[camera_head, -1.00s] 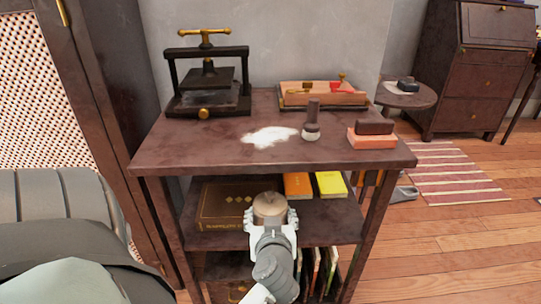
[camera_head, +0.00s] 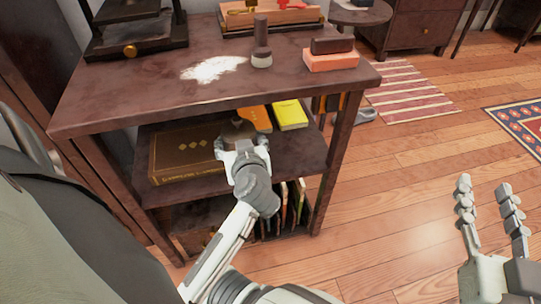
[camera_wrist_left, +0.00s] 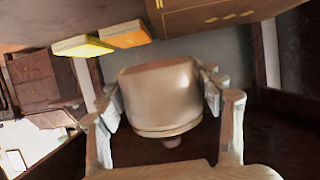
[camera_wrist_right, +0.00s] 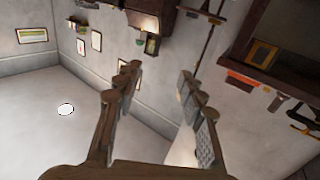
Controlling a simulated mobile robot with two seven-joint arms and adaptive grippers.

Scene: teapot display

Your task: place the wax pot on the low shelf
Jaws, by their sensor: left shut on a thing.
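The wax pot (camera_head: 238,130) is a small brown rounded pot, mostly hidden behind my left gripper (camera_head: 240,146) in the head view. My left gripper is shut on it. In the left wrist view the pot (camera_wrist_left: 160,92) fills the space between the two fingers, and the picture looks upside down. The pot is in the opening above the upper shelf (camera_head: 285,160) under the tabletop. I cannot tell whether it touches that shelf. A lower shelf with upright books (camera_head: 285,205) lies below. My right gripper (camera_head: 491,205) is open and empty, over the floor at the right.
A brown book (camera_head: 185,155), an orange book (camera_head: 257,116) and a yellow book (camera_head: 290,114) lie on the upper shelf. The tabletop (camera_head: 130,95) overhangs it, with a press (camera_head: 130,30), white powder (camera_head: 212,68), a stamp (camera_head: 262,45) and blocks (camera_head: 331,60). The shelf's right part is bare.

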